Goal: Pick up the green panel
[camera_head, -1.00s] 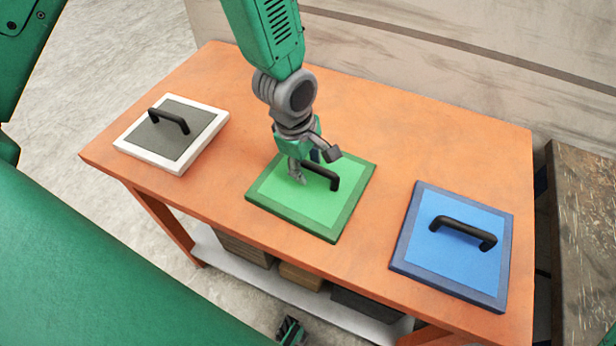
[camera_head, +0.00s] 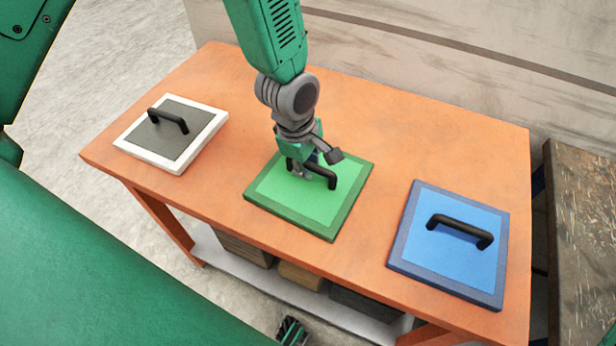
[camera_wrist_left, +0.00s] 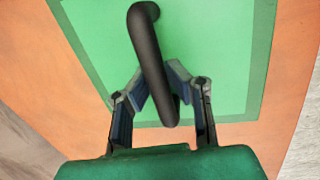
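The green panel (camera_head: 278,200) lies flat on the orange table, in the middle, with a dark green border and a black bar handle (camera_head: 322,176). In the left wrist view the panel (camera_wrist_left: 208,40) fills the upper part, and the handle (camera_wrist_left: 148,50) runs between the fingers. My left gripper (camera_head: 315,163) is low over the panel at its handle. In the left wrist view the fingers of this gripper (camera_wrist_left: 160,80) bend inward and close against both sides of the handle; the tips are partly hidden behind it.
On the orange table (camera_head: 400,140), a white-framed grey panel (camera_head: 190,150) lies at the left and a blue panel (camera_head: 430,255) at the right, both with black handles. A wall (camera_head: 450,60) stands behind. A brown-grey surface (camera_head: 585,220) is at the right. Boxes sit on the shelf below.

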